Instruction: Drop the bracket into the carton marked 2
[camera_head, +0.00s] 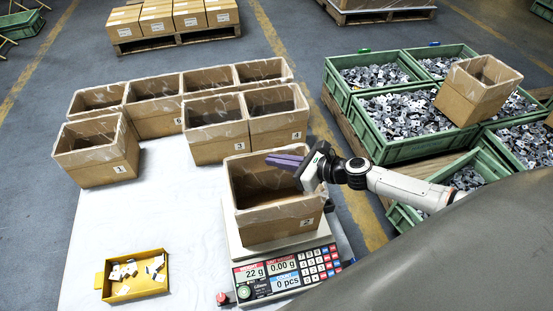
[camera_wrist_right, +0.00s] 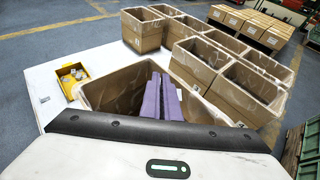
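The carton marked 2 (camera_head: 278,222) stands open on the scale (camera_head: 285,272); its rim also shows in the right wrist view (camera_wrist_right: 105,90). My right gripper (camera_head: 284,161) reaches in from the right, with its purple fingers over the carton's opening. In the right wrist view the purple fingers (camera_wrist_right: 161,98) lie close together with a narrow gap or seam between them. I see no bracket between them, and I cannot tell whether a thin part is hidden there. Small metal and white parts (camera_head: 123,271) lie in the yellow tray (camera_head: 135,293). My left gripper is out of view.
The carton marked 1 (camera_head: 97,165), the carton marked 3 (camera_head: 218,150) and several others stand behind. Green bins (camera_head: 400,150) of metal parts are at the right, with one carton (camera_head: 462,100) on them. A small grey spot or piece (camera_wrist_right: 44,99) shows on the white table.

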